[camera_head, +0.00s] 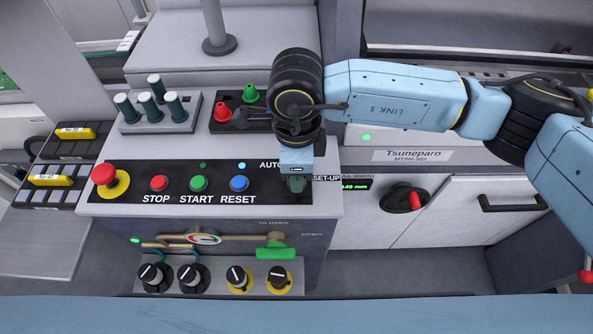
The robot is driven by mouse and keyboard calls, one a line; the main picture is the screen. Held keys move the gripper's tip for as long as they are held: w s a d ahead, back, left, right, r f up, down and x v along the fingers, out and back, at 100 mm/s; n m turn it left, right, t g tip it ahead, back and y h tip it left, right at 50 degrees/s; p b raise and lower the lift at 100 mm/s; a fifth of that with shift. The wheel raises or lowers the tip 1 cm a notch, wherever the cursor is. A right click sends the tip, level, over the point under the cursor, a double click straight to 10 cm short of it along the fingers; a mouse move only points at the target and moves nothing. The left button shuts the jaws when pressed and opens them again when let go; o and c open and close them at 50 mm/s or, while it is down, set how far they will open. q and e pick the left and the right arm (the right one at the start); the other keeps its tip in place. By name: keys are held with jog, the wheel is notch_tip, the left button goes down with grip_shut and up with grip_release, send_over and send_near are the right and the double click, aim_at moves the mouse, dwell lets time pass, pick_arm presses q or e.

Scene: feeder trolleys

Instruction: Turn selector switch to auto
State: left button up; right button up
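The selector switch is hidden behind my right gripper. Its labels show on the black panel (260,189): "AUTO" up and to the left of the gripper, "SET-UP" to its lower right. The switch's position cannot be seen. My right gripper (296,184) points down at the panel's right end, between these labels. Its fingers are small and dark here, so I cannot tell whether they are open, shut or touching the switch. My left gripper is not in view.
Left on the panel are a red emergency stop (104,174) and the STOP (159,184), START (199,183) and RESET (239,184) buttons. Below are a green valve handle (275,252) and black knobs (154,274).

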dwell(0.4)
jog(key=o, duration=1)
notch_tip(320, 180, up, 14)
jog(key=shift+f, duration=0.25)
